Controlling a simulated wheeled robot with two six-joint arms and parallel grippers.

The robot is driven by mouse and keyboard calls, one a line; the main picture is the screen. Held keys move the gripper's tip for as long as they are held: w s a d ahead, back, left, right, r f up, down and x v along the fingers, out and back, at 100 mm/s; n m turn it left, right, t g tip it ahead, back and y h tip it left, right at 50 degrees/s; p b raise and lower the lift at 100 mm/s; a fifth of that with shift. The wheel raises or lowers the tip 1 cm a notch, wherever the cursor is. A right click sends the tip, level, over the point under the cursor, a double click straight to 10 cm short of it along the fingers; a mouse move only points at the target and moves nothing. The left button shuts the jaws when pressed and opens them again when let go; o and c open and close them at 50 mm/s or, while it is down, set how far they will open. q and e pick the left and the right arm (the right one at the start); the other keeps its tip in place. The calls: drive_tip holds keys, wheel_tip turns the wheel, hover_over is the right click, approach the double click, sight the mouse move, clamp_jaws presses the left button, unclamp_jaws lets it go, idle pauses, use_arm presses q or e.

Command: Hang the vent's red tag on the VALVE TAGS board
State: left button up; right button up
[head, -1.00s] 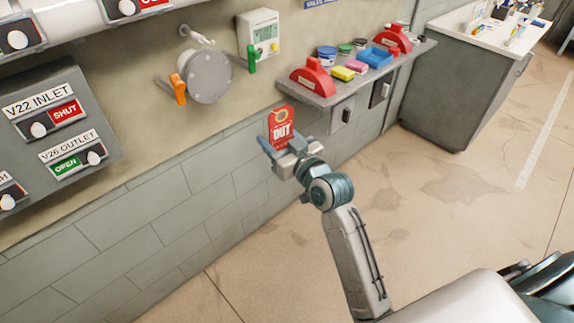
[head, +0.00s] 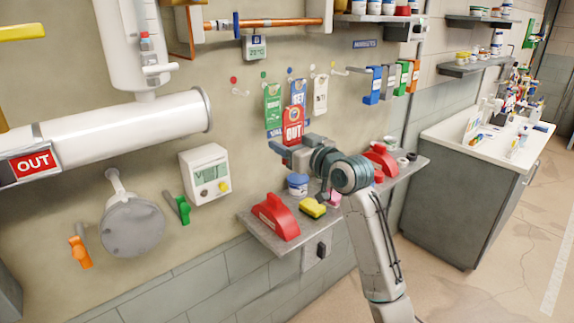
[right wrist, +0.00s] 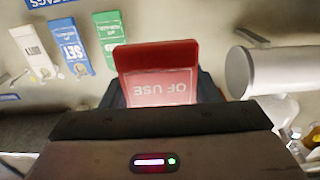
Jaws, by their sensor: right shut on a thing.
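A red tag (head: 293,125) reading OUT is pinched in my right gripper (head: 288,148), which is shut on its lower part. The tag is upright in front of the row of hanging tags and partly covers the blue one. In the right wrist view the red tag (right wrist: 158,72) shows upside-down words OF USE. Green (head: 272,106), blue (head: 298,92) and white (head: 320,97) tags hang on the wall. A hook (head: 240,92) under a red dot, left of the green tag, is empty. The blue VALVE TAGS label (head: 274,134) is mostly hidden. My left gripper is out of view.
Below is a wall shelf (head: 262,235) with red covers (head: 276,217), a yellow sponge (head: 312,207) and a blue-lidded jar (head: 297,184). Several coloured holders (head: 388,82) stick out at the right. A white meter (head: 205,174) and white pipe (head: 125,125) are left.

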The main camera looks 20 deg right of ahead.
drive_tip(key=shift+w+d+r, duration=0.2)
drive_tip(key=shift+d+r, duration=0.05)
drive_tip(key=shift+r, duration=0.2)
drive_tip(key=shift+w+r, duration=0.1)
drive_tip(key=shift+w, duration=0.05)
drive_tip(key=shift+w+a+r, duration=0.1)
drive_tip(key=shift+w+a, duration=0.1)
drive_tip(key=shift+w, duration=0.05)
drive_tip(key=b+x, duration=0.1)
drive_tip(key=x, duration=0.6)
drive_tip(key=shift+a, duration=0.15)
